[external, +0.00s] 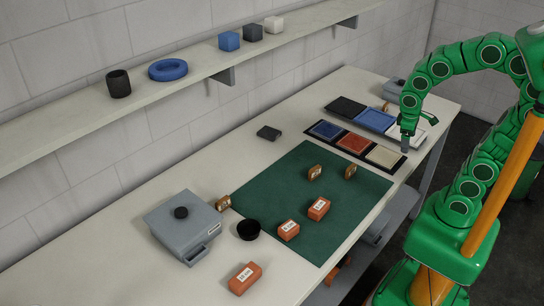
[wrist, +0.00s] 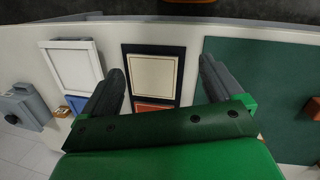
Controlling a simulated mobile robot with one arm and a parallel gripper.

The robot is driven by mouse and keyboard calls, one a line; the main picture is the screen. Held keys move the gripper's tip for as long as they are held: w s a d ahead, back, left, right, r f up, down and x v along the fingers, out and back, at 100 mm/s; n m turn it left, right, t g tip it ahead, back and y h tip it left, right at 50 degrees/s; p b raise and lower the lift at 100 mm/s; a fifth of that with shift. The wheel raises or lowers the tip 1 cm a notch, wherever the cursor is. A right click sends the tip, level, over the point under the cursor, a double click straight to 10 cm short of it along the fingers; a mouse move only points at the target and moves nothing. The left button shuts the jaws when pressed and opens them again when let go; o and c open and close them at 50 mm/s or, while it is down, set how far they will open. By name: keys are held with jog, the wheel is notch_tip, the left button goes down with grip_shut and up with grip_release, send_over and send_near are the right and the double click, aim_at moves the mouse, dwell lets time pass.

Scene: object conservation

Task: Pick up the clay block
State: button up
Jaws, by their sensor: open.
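Several orange-brown clay blocks with white labels are in the external view. One block (external: 319,208) and another (external: 288,229) lie on the green mat (external: 262,195). A third block (external: 245,278) lies on the bare table at the front. I cannot tell which one the task names. My gripper (external: 406,146) is at the table's right side, well away from these blocks. In the wrist view my gripper (wrist: 161,68) has its fingers wide apart and empty, above or near a cream panel (wrist: 153,76). No labelled block shows clearly there.
A grey lidded box (external: 182,228) and a black bowl (external: 248,230) stand left of the mat. Small brown tags (external: 315,172) stand on it. A dark tray (external: 345,150) holds coloured panels. A wall shelf (external: 125,105) bears cubes, a blue ring and a dark cup.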

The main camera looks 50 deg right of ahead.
jog(key=w+a+f+n+t+h, duration=0.1)
jog(key=w+a+n+t+h, duration=0.15)
jog(key=w+a+n, duration=0.45)
jog(key=w+a+f+n+t+h, duration=0.1)
jog(key=w+a+n+t+h, duration=0.25)
jog(key=w, duration=0.55)
jog(key=n+t+y, duration=0.3)
jog(key=n+t, duration=0.4)
jog(key=n, duration=1)
send_over(293, 229)
jog(key=w+d, duration=0.3)
jog(key=d, duration=0.7)
jog(key=f, duration=0.5)
jog(key=shift+a+f, duration=0.2)
jog(key=shift+f, duration=0.2)
jog(key=s+a+f+n+y, duration=0.1)
jog(key=s+a, duration=0.1)
jog(key=a, duration=0.1)
jog(key=s+a+f+n+y, duration=0.1)
jog(key=s+a+n, duration=0.1)
jog(key=a, duration=0.1)
jog(key=s+a+f+n+t+y, duration=0.1)
jog(key=s+a+f+n, duration=0.1)
jog(key=a, duration=0.2)
jog(key=shift+s+a+f+y, duration=0.1)
jog(key=shift+s+y, duration=0.05)
jog(key=shift+y, duration=0.15)
jog(key=shift+x, duration=2.45)
jog(key=shift+c, duration=0.4)
